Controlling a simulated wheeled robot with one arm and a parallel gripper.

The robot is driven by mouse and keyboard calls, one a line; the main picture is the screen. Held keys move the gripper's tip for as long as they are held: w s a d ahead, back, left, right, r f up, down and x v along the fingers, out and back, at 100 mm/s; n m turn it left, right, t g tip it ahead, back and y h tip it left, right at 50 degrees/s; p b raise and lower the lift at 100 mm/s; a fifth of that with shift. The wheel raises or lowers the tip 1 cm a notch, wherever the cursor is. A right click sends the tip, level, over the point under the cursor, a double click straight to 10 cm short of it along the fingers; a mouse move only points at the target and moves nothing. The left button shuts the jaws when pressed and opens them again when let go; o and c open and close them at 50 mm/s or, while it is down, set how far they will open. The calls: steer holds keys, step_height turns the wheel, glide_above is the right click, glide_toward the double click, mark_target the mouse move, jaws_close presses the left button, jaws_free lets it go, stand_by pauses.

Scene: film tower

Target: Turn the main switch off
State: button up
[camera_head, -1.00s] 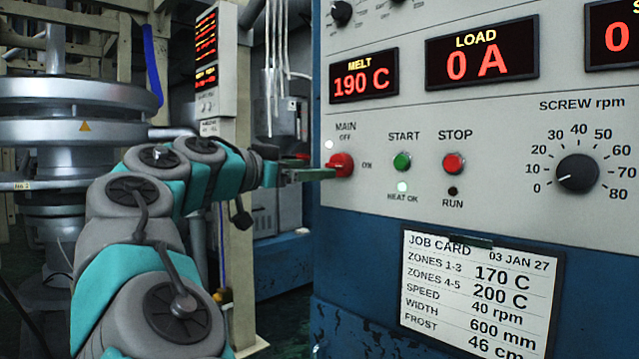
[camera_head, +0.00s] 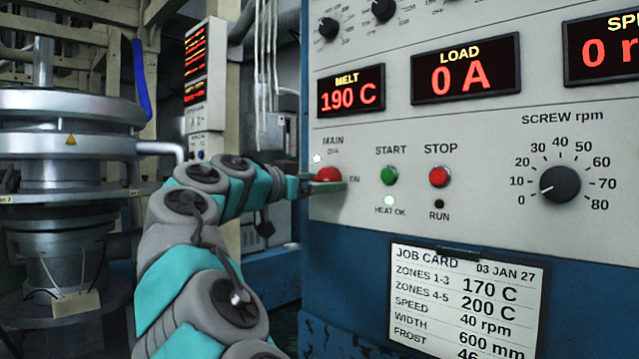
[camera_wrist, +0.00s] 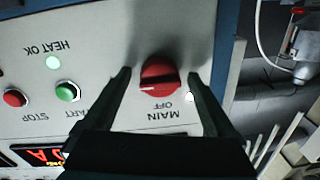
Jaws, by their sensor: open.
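The main switch is a red rotary knob (camera_head: 327,174) on the grey panel, under the word MAIN, with OFF above it and ON to its right. In the wrist view the knob (camera_wrist: 160,77) shows upside down, its pale pointer mark towards the picture's left, the ON side of the panel. My gripper (camera_head: 322,186) is at the knob, one finger passing just below it. In the wrist view my gripper (camera_wrist: 159,76) is open, a finger on either side of the knob with gaps between. Whether the tips touch the panel is unclear.
A lit white lamp (camera_head: 317,158) sits at the knob's upper left. The green START button (camera_head: 390,175) and red STOP button (camera_head: 439,177) are to the right, with a lit HEAT OK lamp (camera_head: 389,201) below START. A job card (camera_head: 465,300) hangs below.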

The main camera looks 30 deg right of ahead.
steer(key=c, duration=1.3)
steer(key=shift+c, duration=0.2)
steer(key=shift+n+p, duration=0.3)
steer(key=n+p, duration=0.2)
steer(key=shift+s+r+n, duration=0.1)
steer(key=shift+r+n, duration=0.1)
steer(key=shift+n, duration=0.1)
steer(key=n+p, duration=0.5)
steer(key=shift+s+r, duration=0.1)
steer(key=n+p, duration=0.5)
steer(key=p, duration=0.1)
steer(key=shift+r+n, duration=0.15)
steer(key=shift+n, duration=0.15)
steer(key=n+p, duration=0.3)
steer(key=shift+n+g+p, duration=0.3)
steer(key=shift+g, duration=0.1)
